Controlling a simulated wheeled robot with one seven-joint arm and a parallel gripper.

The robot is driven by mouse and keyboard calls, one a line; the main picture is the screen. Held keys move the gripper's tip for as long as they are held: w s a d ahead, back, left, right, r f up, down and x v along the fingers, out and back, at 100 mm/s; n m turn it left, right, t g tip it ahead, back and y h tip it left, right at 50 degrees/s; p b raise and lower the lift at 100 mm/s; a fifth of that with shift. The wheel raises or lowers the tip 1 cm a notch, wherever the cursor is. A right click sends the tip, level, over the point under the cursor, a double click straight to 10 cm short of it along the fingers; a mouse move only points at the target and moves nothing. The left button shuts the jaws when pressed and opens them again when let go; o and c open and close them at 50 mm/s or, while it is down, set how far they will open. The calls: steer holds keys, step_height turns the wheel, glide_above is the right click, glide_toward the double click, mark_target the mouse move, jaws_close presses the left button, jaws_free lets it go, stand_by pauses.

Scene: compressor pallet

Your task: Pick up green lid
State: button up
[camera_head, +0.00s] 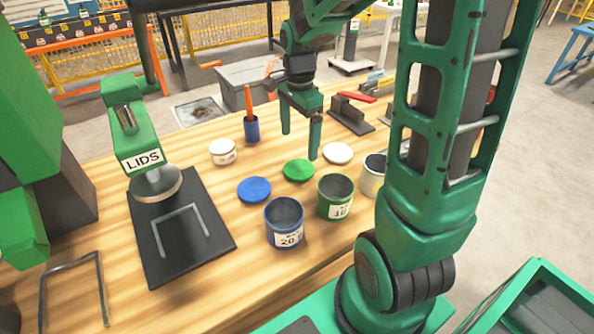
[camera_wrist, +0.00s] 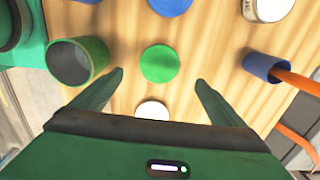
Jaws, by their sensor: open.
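The green lid (camera_head: 299,170) lies flat on the wooden table, between a blue lid (camera_head: 254,189) and a white lid (camera_head: 338,153). My gripper (camera_head: 301,144) is open and empty above the table, near the green lid and apart from it. In the wrist view the green lid (camera_wrist: 160,64) lies ahead of the gap between the two spread fingers of my gripper (camera_wrist: 160,80). The white lid (camera_wrist: 152,110) lies closer to the palm there, partly covered by it. A green can (camera_head: 336,196), open at the top, stands just in front of the green lid.
A blue can (camera_head: 284,222) and a white can (camera_head: 372,175) stand near the table's front edge. A small white tin (camera_head: 223,151) and a blue cup (camera_head: 251,129) with an orange-handled tool stand behind. A press marked LIDS (camera_head: 142,158) stands on a dark plate at left.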

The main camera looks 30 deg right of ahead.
mark_target(299, 168)
step_height(299, 168, down, 10)
steer(key=shift+d+r, duration=0.1)
steer(key=shift+r, duration=0.05)
stand_by(0.4)
steer(key=c, duration=1.1)
